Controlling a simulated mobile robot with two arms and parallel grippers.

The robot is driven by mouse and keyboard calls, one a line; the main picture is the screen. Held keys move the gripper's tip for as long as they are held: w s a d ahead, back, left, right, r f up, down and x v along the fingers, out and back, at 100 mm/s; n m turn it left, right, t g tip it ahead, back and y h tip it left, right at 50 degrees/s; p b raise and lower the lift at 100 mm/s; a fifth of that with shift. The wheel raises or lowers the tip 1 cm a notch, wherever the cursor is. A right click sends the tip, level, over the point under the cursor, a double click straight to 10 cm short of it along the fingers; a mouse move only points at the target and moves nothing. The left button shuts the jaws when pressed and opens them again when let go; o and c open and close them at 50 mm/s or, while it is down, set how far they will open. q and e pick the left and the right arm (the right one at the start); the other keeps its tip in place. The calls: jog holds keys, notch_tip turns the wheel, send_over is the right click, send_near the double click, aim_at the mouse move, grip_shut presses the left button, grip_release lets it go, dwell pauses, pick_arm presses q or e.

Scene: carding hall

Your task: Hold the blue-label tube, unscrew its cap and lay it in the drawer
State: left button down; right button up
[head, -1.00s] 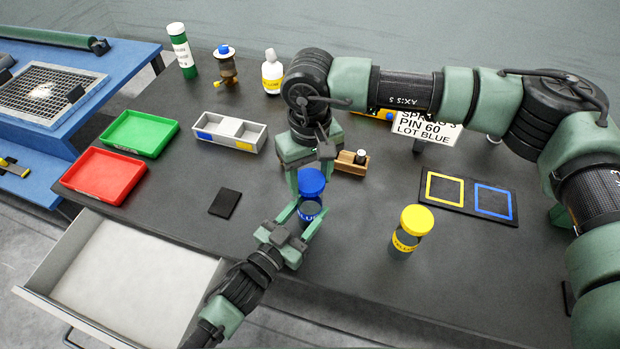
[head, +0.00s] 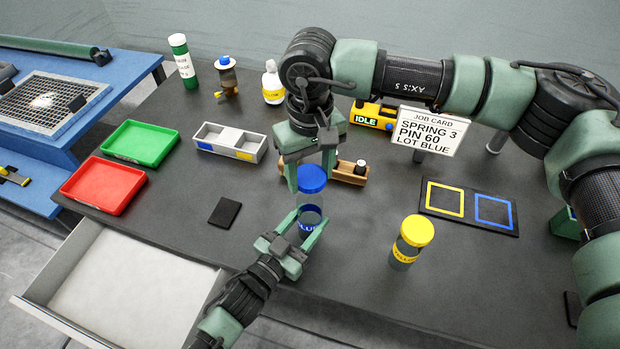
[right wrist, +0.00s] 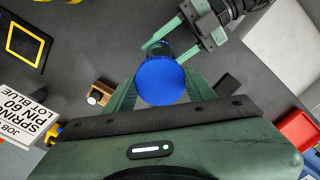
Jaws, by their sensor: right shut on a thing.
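The blue-label tube (head: 309,226) stands upright near the front of the table. Its blue cap (head: 312,180) is above the body, with a greyish band showing between them. My right gripper (head: 311,172) comes from above and is shut on the cap; the right wrist view shows the round blue cap (right wrist: 161,82) between its fingers. My left gripper (head: 301,236) has its fingers on both sides of the tube's lower body and is shut on it. The open drawer (head: 125,285) at the lower left shows a bare, pale floor.
A yellow-capped tube (head: 411,242) stands to the right. A small wooden holder (head: 350,173) is behind the cap. A red tray (head: 103,187), green tray (head: 140,139), divided box (head: 229,142) and black pad (head: 225,212) lie left. A job card (head: 430,131) stands behind.

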pick_arm(q)
jog(key=c, duration=0.6)
grip_release()
